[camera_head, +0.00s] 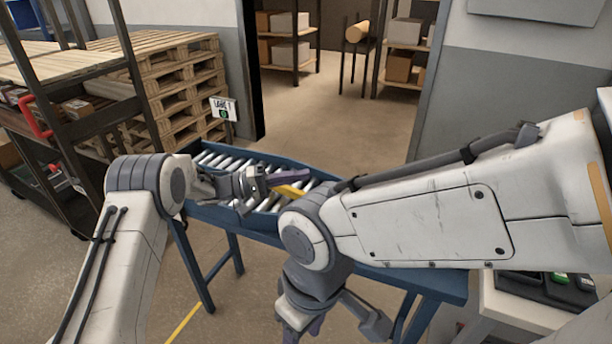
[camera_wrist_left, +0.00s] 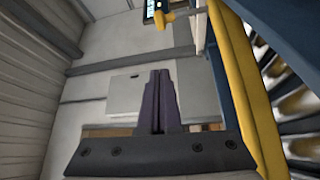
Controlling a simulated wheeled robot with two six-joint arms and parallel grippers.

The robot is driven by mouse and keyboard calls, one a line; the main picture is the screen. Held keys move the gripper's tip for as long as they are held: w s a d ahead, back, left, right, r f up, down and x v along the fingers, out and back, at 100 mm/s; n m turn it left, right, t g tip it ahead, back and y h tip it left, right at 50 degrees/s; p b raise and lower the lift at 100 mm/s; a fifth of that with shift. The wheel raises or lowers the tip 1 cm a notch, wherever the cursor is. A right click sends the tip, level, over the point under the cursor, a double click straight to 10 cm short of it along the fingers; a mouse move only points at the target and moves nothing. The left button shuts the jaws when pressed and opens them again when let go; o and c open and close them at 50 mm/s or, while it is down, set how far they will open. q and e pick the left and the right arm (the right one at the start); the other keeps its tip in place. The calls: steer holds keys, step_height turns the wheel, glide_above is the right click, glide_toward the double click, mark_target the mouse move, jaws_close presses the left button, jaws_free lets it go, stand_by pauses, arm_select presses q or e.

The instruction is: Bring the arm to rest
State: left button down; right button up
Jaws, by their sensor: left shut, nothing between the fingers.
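My left gripper (camera_head: 292,175) reaches over the roller conveyor (camera_head: 395,275) from the left in the head view. Its dark purple fingers point right and hold nothing. In the left wrist view, the two fingers of the left gripper (camera_wrist_left: 159,82) lie together in the middle, with no object between them. My right arm comes in from the right and crosses in front of the conveyor. My right gripper (camera_head: 335,318) hangs low at the bottom centre, partly hidden, and its fingers are not clear.
The conveyor has a blue frame, and its yellow rail (camera_wrist_left: 250,95) runs beside the left fingers in the wrist view. A lane sign (camera_head: 223,108) stands behind it. Wooden pallets (camera_head: 180,75) and a dark rack (camera_head: 95,125) fill the left. A doorway opens onto bare floor (camera_head: 345,115).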

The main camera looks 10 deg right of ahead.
arm_select(q)
steer(key=w+d+r+n+t+y+p, duration=0.1)
steer(key=w+d+r+t+y+p, duration=0.15)
steer(key=r+t+y, duration=0.7)
steer(key=s+a+f+m+g+y+p, duration=0.1)
steer(key=s+a, duration=0.5)
steer(key=s, duration=0.7)
steer(key=s+a+f+m+g+y+p, duration=0.1)
steer(key=s+a+m+g+y, duration=0.2)
steer(key=s, duration=1)
steer(key=s+a+f+m+g+y+p, duration=0.1)
steer(key=s+a+g+y, duration=0.3)
steer(key=s+a, duration=0.5)
steer(key=s+m+p, duration=0.1)
steer(key=s, duration=0.4)
steer(key=shift+f+y, duration=0.15)
steer(key=shift+y, duration=0.2)
steer(key=shift+w+d, duration=0.1)
steer(key=shift+d, duration=0.05)
